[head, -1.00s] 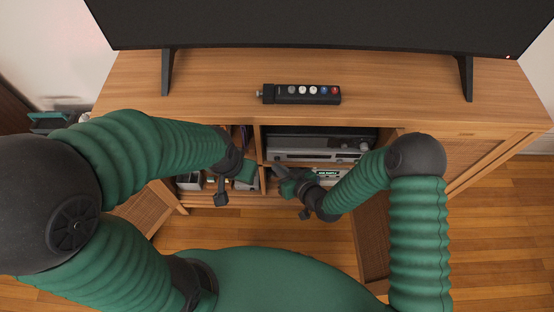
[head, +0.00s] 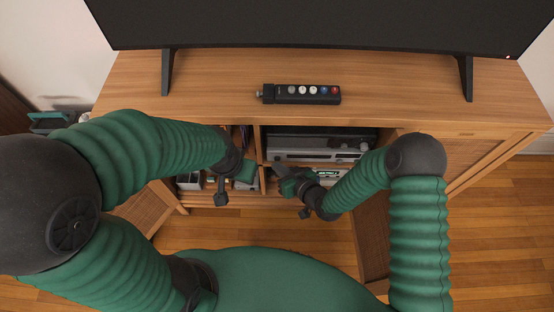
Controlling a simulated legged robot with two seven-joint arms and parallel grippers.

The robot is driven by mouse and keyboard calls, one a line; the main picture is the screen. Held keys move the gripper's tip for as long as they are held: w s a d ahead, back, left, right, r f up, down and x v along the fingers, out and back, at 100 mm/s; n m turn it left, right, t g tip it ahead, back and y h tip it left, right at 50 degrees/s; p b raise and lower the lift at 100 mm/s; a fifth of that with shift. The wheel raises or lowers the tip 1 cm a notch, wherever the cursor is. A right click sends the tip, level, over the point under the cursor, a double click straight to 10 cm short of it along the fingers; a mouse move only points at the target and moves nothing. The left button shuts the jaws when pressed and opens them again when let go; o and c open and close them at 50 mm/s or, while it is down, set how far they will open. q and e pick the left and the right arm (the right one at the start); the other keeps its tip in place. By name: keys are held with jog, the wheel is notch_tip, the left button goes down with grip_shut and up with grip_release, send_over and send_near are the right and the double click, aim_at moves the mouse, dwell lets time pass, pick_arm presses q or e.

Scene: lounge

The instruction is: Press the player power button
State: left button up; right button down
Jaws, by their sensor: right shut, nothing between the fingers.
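The player (head: 316,155) is a silver-grey box on the upper shelf of the open cabinet, below the tabletop. Its power button is too small to make out. My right gripper (head: 284,178) is shut and empty, just below and in front of the player's lower left part. Whether it touches anything there I cannot tell. My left gripper (head: 222,192) hangs in front of the cabinet's left compartment, to the left of the player; its fingers are too unclear to tell open from shut.
A black box with several coloured buttons (head: 302,95) lies on the wooden cabinet top (head: 220,90), under a large television (head: 310,22). A cabinet door (head: 370,235) stands open below my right arm. Another item (head: 330,176) sits on the lower shelf.

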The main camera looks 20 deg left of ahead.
jog(key=shift+w, duration=0.25)
jog(key=shift+r, duration=0.1)
jog(key=shift+s+d, duration=0.1)
jog(key=shift+s, duration=0.3)
jog(key=s+d+p, duration=0.1)
jog(key=s, duration=0.4)
jog(key=shift+s+d, duration=0.3)
jog(key=shift+s, duration=0.1)
